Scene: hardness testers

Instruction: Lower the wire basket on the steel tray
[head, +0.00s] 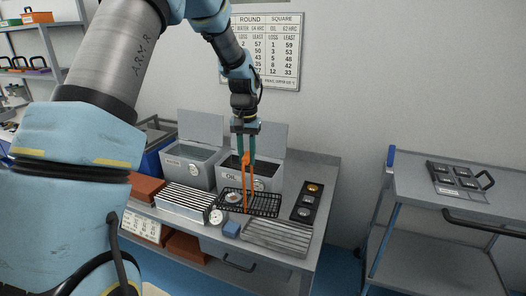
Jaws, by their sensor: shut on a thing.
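My gripper (246,157) points down over the bench and is shut on the upright orange handle of the wire basket. The black wire basket (264,204) hangs level below it, in front of the tank marked OIL (264,184). A small pale round piece (233,197) shows at the basket's left side. A ribbed steel tray (278,238) lies at the bench's front edge, nearer than the basket and a little to its right. I cannot tell how high the basket is above the bench.
A second open tank (187,171) stands left of the OIL tank. A ribbed block (185,202), a dial (216,216) and a blue block (232,229) sit left of the steel tray. A dark strip with round pieces (306,201) lies right. A grey cart (430,215) stands apart at right.

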